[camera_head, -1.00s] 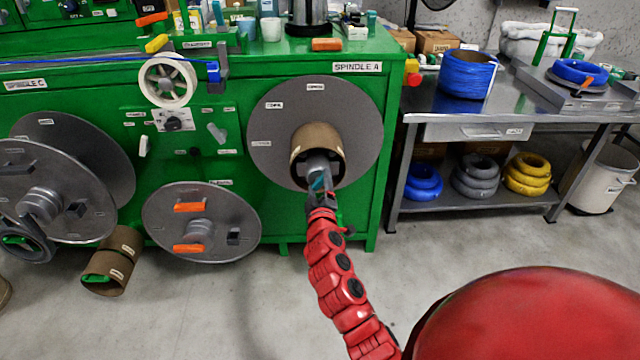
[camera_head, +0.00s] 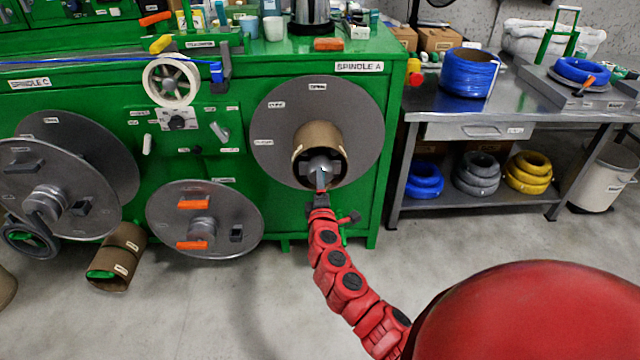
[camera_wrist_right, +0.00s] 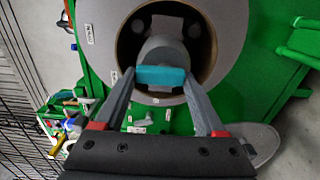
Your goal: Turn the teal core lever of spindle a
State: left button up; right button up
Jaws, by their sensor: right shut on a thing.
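Spindle A's grey disc (camera_head: 275,115) stands on the green cabinet front, with a brown cardboard core (camera_head: 318,135) around its grey hub (camera_head: 322,166). My right gripper (camera_head: 322,186) reaches into the lower mouth of the core from below. In the right wrist view, the teal core lever (camera_wrist_right: 161,76) lies crosswise in front of the hub. The two fingers of my right gripper (camera_wrist_right: 160,82) are shut on its ends. In the head view the fingers mostly hide the lever. My left gripper is in neither view.
A lower disc with orange blocks (camera_head: 194,204) and the spindle C discs (camera_head: 60,165) stand left of my right arm. A loose brown core (camera_head: 117,257) lies on the floor. A steel bench (camera_head: 520,118) with cable coils stands right. The floor in front is mostly clear.

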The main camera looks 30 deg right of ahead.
dwell(0.4)
jog(key=o, duration=1.3)
jog(key=shift+s+a, duration=0.1)
jog(key=v, duration=1.7)
jog(key=shift+s+p, duration=0.15)
jog(key=shift+p, duration=0.25)
